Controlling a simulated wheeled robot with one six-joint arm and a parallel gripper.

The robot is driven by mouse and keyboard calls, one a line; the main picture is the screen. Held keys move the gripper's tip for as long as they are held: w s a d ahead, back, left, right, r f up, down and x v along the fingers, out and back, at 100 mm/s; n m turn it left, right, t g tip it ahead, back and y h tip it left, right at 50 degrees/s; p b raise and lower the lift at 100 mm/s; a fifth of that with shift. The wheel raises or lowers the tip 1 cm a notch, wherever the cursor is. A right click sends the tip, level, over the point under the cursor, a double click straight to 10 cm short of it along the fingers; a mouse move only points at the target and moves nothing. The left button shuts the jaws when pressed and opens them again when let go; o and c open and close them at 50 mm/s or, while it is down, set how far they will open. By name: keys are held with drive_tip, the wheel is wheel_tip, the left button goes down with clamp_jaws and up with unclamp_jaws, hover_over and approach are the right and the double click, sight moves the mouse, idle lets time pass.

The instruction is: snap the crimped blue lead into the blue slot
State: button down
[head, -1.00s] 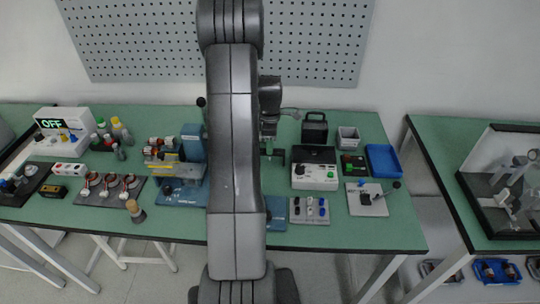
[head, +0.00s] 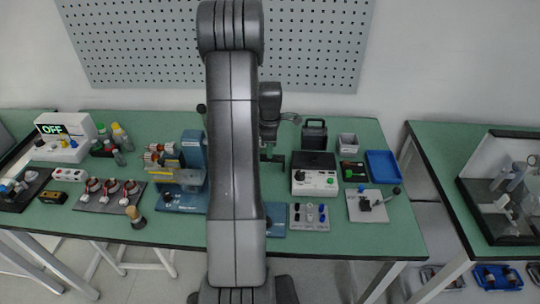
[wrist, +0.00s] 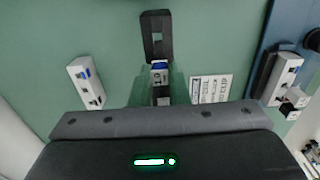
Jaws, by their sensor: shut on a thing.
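A white block with a blue slot (wrist: 85,80) stands to the left, apart from the fingers. In the head view my arm hides most of the gripper.
A printed white label (wrist: 210,88) lies right of the fingers. In the head view a grey rack with small parts (head: 309,224), a white control box (head: 315,190) and a blue tray (head: 383,166) stand right of my arm. A blue-based fixture (head: 180,200) stands left.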

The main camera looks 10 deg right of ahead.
drive_tip(key=shift+r+p, duration=1.3)
drive_tip(key=shift+r, duration=1.1)
drive_tip(key=shift+s, duration=0.1)
